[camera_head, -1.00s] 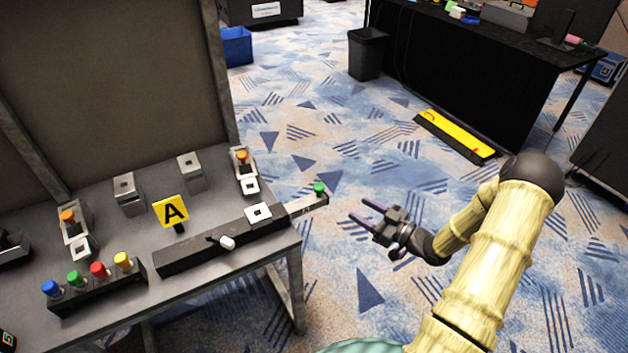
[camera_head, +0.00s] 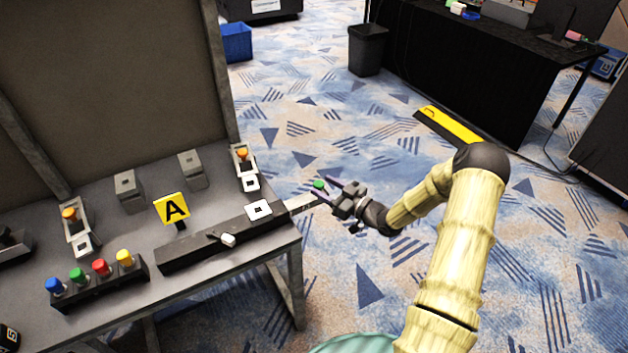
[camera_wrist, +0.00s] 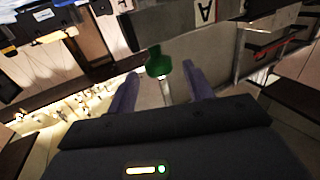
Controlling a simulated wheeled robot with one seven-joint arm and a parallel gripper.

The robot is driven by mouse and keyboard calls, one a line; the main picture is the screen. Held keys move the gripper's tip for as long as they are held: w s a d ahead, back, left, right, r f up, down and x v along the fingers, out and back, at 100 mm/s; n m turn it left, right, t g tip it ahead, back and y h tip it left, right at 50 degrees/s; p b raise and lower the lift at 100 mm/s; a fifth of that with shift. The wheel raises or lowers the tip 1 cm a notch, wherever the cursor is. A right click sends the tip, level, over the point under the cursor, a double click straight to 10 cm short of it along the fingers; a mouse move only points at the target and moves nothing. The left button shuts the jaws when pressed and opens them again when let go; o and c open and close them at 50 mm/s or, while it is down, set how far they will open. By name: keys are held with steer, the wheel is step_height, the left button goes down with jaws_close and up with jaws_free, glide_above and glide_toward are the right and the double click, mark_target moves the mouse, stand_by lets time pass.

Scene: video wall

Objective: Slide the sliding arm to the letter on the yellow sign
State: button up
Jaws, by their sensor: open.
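The yellow sign (camera_head: 172,209) stands on the grey bench and bears a black letter A. The sliding arm (camera_head: 300,203) is a pale metal bar sticking out of the right end of a long dark rail (camera_head: 195,249). A green knob (camera_head: 319,184) is at its outer end. My gripper (camera_head: 323,190) is open at the knob, with its fingers pointing left. In the wrist view, the green knob (camera_wrist: 158,62) lies between the two purple fingers, near their tips, with gaps on both sides. A letter A (camera_wrist: 206,11) on a pale surface shows beyond it.
A white square plate (camera_head: 258,211) and a white-tipped lever (camera_head: 228,240) are on the rail. A block with blue, green, red and yellow knobs (camera_head: 100,285) stands at the front left. Other slider units (camera_head: 246,165) stand behind.

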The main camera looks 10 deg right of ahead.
steer(key=shift+x, duration=2.4)
jaws_close()
